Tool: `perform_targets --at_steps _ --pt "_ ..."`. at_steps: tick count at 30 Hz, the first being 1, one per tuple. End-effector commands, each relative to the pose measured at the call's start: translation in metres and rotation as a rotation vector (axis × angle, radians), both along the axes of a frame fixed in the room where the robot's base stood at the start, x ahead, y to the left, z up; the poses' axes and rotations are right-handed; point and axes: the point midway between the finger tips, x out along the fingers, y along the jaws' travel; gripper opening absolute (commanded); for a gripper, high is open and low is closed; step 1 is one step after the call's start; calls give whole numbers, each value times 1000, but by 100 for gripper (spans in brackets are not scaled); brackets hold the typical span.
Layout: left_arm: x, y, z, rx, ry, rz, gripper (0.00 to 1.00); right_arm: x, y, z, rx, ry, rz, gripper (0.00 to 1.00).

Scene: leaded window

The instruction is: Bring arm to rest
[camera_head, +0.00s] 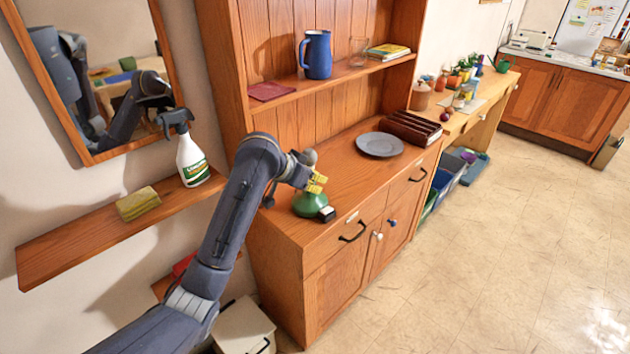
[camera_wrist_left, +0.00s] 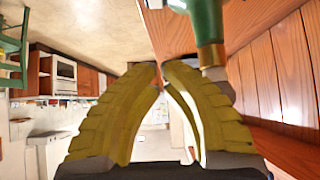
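My left arm (camera_head: 232,215) reaches in from the lower left over the wooden cabinet. Its left gripper (camera_head: 318,183) is above the cabinet top, beside and partly in front of a rounded green object (camera_head: 309,205). In the left wrist view, the yellow fingers of the left gripper (camera_wrist_left: 161,67) curve inward until their tips almost meet, and nothing is visibly held between them. A green object with a brass-coloured neck (camera_wrist_left: 208,25) shows just beyond the right finger; I cannot tell whether they touch. My right gripper is in neither view.
A wall shelf (camera_head: 90,238) carries a spray bottle (camera_head: 192,160) and a yellow sponge (camera_head: 138,203). The floor at right is clear.

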Motion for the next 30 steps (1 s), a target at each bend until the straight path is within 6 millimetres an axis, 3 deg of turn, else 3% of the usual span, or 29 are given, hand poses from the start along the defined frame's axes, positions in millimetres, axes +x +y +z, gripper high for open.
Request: perform_targets --at_steps 20,23,26,30 --pt "-4 3 4 1 1 1 0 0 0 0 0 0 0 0" --pt "-8 7 -8 6 1 11 0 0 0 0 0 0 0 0" --pt "-18 16 -31 21 0 35 0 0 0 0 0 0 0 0" --pt "-42 38 -78 60 -8 87 0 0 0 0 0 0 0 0"
